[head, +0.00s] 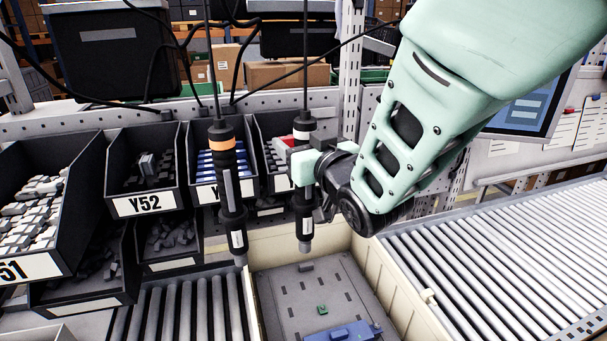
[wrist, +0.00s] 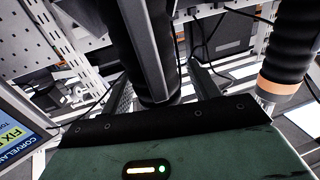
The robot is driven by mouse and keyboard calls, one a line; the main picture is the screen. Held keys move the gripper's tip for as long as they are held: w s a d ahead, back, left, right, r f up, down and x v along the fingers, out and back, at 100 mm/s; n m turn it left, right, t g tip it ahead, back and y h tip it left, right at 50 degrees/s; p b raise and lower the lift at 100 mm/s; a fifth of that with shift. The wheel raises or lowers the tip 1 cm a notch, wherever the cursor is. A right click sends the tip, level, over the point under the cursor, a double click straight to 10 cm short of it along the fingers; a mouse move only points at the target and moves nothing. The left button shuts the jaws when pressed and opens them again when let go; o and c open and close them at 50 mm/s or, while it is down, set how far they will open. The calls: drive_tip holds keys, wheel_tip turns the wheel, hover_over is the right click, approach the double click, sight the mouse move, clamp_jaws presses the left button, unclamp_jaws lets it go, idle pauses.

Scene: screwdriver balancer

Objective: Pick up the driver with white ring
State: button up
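The driver with the white ring (head: 303,131) hangs upright from a cable in the middle of the head view, above the crate. My gripper (head: 308,188) is at this driver's body from the right, below the white ring, and partly hides it. In the wrist view the dark driver body (wrist: 143,45) stands between the two fingers of my gripper (wrist: 163,88). The fingers look apart, with a gap between the driver and the right finger. The white ring is not visible in the wrist view.
A driver with an orange ring (head: 221,143) hangs close by on the left; it also shows in the wrist view (wrist: 284,60). Black bins (head: 145,205) with parts stand behind on the left. Below is a cream crate (head: 398,290); a roller conveyor (head: 510,260) lies right.

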clamp_jaws()
drive_tip(key=shift+r, duration=0.1)
